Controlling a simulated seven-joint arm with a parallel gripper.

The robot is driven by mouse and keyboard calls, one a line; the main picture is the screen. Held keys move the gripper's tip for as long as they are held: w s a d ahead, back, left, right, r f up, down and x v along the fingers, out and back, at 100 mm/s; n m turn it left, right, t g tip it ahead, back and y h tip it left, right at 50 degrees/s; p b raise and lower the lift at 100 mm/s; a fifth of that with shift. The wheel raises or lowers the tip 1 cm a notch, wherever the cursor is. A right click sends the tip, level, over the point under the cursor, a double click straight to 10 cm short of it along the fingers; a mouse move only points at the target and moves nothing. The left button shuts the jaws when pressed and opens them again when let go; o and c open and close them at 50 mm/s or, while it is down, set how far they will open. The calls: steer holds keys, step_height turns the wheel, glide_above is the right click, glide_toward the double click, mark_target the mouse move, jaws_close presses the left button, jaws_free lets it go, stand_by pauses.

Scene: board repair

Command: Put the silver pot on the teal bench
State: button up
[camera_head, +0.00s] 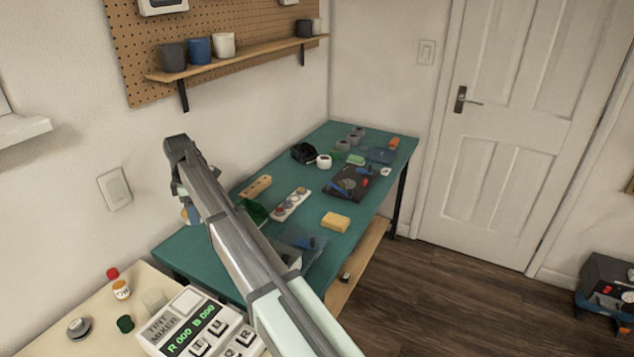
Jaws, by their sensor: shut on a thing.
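The teal bench (186,252) runs from the centre to the back of the view, against the left wall. My gripper (186,205) points down near the wall, in line with the bench's near left end. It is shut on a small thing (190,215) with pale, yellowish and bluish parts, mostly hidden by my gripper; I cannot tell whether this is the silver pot. A low round silver thing (78,327) sits on the cream table at the lower left, but I cannot tell whether it is a pot or a lid.
The cream table (60,345) holds a red-capped bottle (121,287), a dark green pot (125,323) and a tint mixer (197,325).

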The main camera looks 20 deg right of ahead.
steer(key=d, duration=0.1)
steer(key=w+d, duration=0.1)
steer(key=d, duration=0.1)
steer(key=shift+w+d+m, duration=0.1)
steer(key=shift+d+m, duration=0.2)
step_height(320, 180, down, 4)
steer(key=shift+f, duration=5.5)
steer(key=shift+f, duration=0.1)
steer(key=o, duration=1)
step_height(320, 180, up, 12)
steer(key=shift+r, duration=0.15)
